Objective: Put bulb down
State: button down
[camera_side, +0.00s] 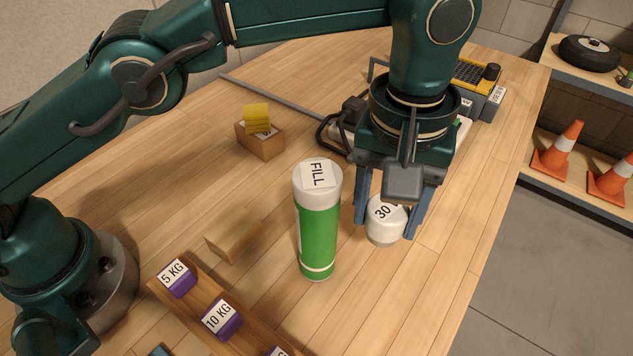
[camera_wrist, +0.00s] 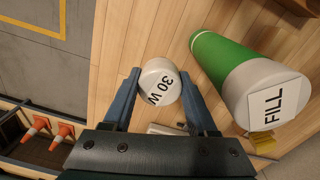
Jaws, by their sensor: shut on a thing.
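A white, round-topped bulb (camera_side: 384,222) with a label starting "30" is at the table's right part. In the wrist view the bulb (camera_wrist: 159,84) reads "30 W" and sits between my two blue fingers. My gripper (camera_side: 391,212) points down and is shut on the bulb, with a finger on each side of it. The bulb is low over the wooden table; I cannot tell whether its underside touches the wood.
A tall green and white cylinder marked "FILL" (camera_side: 318,225) stands close left of my gripper. Purple weights (camera_side: 221,318) lie in a wooden rack at front left. A wooden block (camera_side: 232,236) and a small box with yellow sponge (camera_side: 259,137) are further left. The table's right edge is near.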

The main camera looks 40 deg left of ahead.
jog(key=shift+w+a, duration=0.75)
jog(key=shift+a, duration=0.05)
jog(key=w+a+r+n, duration=0.2)
jog(key=a, duration=2.4)
jog(key=d+f, duration=0.2)
jog(key=d, duration=0.1)
jog(key=w+d+f, duration=0.1)
jog(key=d+f, duration=0.1)
jog(key=d, duration=0.2)
jog(key=w+d+f, duration=0.1)
jog(key=d+f, duration=0.1)
jog(key=d, duration=0.2)
jog(key=shift+d+f, duration=0.15)
jog(key=shift+f, duration=2.1)
jog(key=shift+c, duration=1)
grip_release()
jog(key=shift+f, duration=0.15)
